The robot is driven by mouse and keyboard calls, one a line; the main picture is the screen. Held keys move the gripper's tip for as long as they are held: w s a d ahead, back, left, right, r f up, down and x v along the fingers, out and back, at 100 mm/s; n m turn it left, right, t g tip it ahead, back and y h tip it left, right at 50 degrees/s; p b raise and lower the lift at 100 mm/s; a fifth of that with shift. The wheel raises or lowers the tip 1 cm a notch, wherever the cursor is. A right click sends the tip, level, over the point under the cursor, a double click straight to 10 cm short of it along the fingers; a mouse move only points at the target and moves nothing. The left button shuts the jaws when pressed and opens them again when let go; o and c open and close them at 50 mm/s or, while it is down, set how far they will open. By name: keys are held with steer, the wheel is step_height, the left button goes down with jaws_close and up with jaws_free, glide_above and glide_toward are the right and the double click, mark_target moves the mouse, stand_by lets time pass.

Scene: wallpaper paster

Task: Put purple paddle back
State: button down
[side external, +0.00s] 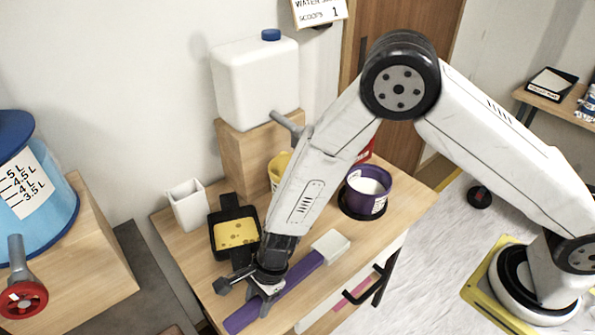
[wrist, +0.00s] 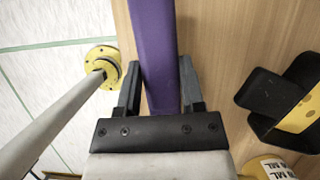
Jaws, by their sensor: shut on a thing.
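The purple paddle (side external: 300,270) is a long flat purple bar along the front edge of the wooden worktop. A white block (side external: 330,244) is at its far right end; whether it is part of the paddle I cannot tell. My gripper (side external: 265,293) points down and is shut on the bar. In the wrist view the paddle (wrist: 155,40) runs between the two dark fingers of my gripper (wrist: 160,85). I cannot tell whether the paddle rests on the worktop or is just above it.
A black tray with a yellow sponge (side external: 236,232) lies behind my gripper. A white cup (side external: 187,208) and a purple bucket (side external: 368,190) stand on the worktop (side external: 405,205). A white canister (side external: 255,80) is on a wooden block behind. A blue barrel (side external: 40,215) stands left.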

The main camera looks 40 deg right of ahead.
steer(key=shift+f, duration=1.65)
steer(key=shift+c, duration=1)
jaws_free()
steer(key=shift+f, duration=0.2)
steer(key=shift+v, duration=3.9)
steer(key=shift+s+d, duration=0.1)
steer(key=shift+s, duration=0.05)
